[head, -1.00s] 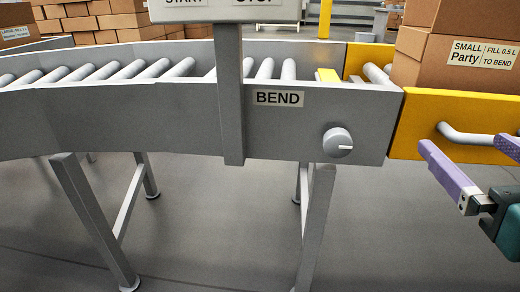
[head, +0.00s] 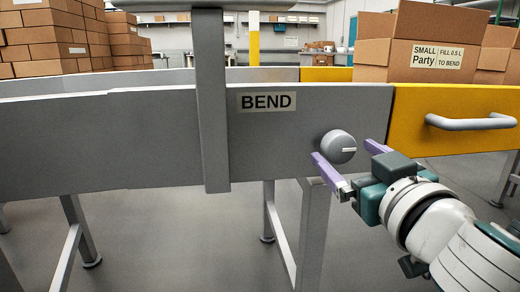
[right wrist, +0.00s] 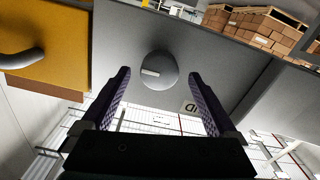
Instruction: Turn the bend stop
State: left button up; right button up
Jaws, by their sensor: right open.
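The bend stop is a round grey knob (head: 337,146) with a pale pointer line, on the grey conveyor side panel to the right of the BEND label (head: 267,101). The line lies about level and points right in the head view. My right gripper (head: 345,154) is open, its two purple fingers reaching up to either side of the knob. In the right wrist view the knob (right wrist: 159,71) sits ahead of the gap between the open fingers (right wrist: 158,82), and nothing is held. I cannot tell if the fingers touch it. My left gripper is not in view.
A yellow panel with a grey handle (head: 470,122) adjoins on the right. A Small Party carton (head: 410,75) stands above it. A grey post (head: 210,110) runs down left of the label. Conveyor legs (head: 314,235) stand below the knob.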

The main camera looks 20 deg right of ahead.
jog(key=shift+w+d, duration=0.2)
jog(key=shift+w, duration=0.45)
jog(key=c, duration=1.4)
